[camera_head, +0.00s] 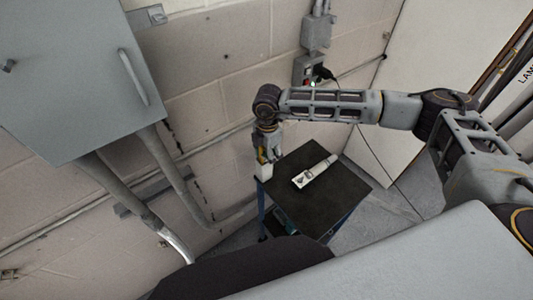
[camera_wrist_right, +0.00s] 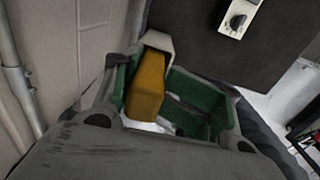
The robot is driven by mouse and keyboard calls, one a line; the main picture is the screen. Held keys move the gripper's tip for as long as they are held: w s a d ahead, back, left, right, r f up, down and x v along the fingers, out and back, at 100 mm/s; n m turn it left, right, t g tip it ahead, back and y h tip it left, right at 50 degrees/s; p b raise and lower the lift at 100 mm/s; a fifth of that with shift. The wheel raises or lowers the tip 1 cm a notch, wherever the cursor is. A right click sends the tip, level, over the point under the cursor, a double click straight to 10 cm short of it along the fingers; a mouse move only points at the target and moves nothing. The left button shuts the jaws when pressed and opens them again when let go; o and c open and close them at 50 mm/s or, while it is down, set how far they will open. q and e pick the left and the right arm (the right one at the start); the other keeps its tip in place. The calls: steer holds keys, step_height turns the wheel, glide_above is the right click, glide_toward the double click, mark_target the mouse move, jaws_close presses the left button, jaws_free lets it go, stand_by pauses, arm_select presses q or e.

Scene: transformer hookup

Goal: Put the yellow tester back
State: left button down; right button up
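The yellow tester (camera_wrist_right: 147,85) has a yellow body and a pale end. In the right wrist view it sits between the green-lined fingers of my right gripper (camera_wrist_right: 165,90). In the head view my right gripper (camera_head: 266,155) points down beside the left corner of the dark tabletop. The tester's pale end (camera_head: 264,172) sticks out below the fingers, and the gripper appears shut on it. The tester seems to be in the air; its exact height above the tabletop is hard to tell. My left gripper is not in view.
A small table with a dark top (camera_head: 335,205) stands below. A pale meter with a dial (camera_head: 314,172) lies on it and also shows in the wrist view (camera_wrist_right: 240,17). A grey cabinet (camera_head: 75,75) and conduits (camera_head: 180,180) are on the wall at left. A plugged outlet box (camera_head: 308,70) is behind my arm.

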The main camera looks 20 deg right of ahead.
steer(key=o, duration=0.7)
steer(key=shift+r, duration=0.1)
step_height(320, 180, up, 12)
steer(key=b, duration=0.3)
steer(key=shift+s, duration=0.2)
stand_by(0.5)
